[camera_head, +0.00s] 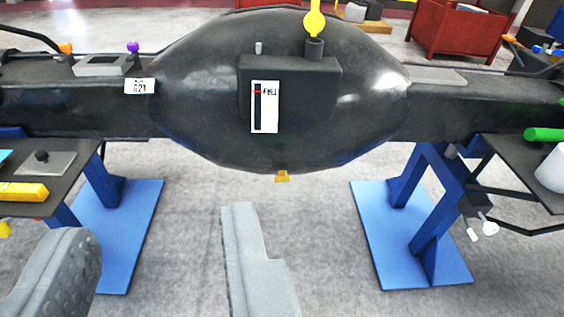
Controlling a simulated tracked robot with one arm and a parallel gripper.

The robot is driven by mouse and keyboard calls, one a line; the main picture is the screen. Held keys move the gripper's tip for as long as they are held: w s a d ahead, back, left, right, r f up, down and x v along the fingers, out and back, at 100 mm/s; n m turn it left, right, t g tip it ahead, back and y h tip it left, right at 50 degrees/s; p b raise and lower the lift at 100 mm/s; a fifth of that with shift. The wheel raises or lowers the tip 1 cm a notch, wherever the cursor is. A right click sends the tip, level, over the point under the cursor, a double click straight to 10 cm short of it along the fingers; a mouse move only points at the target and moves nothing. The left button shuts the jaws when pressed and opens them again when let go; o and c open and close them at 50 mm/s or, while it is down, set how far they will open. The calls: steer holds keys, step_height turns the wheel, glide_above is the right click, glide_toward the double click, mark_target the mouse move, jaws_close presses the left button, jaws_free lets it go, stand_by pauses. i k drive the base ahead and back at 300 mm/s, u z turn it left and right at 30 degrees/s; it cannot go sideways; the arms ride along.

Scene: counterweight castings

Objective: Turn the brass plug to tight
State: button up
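A small brass-coloured plug (283,177) sticks out of the underside of the large black bulging casting (200,95), at its lowest point near the picture's middle. It is small, and I cannot tell from here how tight it sits. My gripper (157,225) is in the lower left foreground, with its two grey fingers wide apart and nothing between them. The right finger's tip is below and left of the plug, apart from it in the picture.
Blue stands (122,235) and (407,262) hold the casting's arms on either side. Dark side shelves (75,195) and (515,165) carry small items. A gauge labelled FULL (265,107) is on the casting's front. Grey floor between the stands is clear.

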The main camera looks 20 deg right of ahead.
mark_target(282, 174)
steer(key=z, duration=0.3)
steer(key=i, duration=0.85)
steer(key=z, duration=0.6)
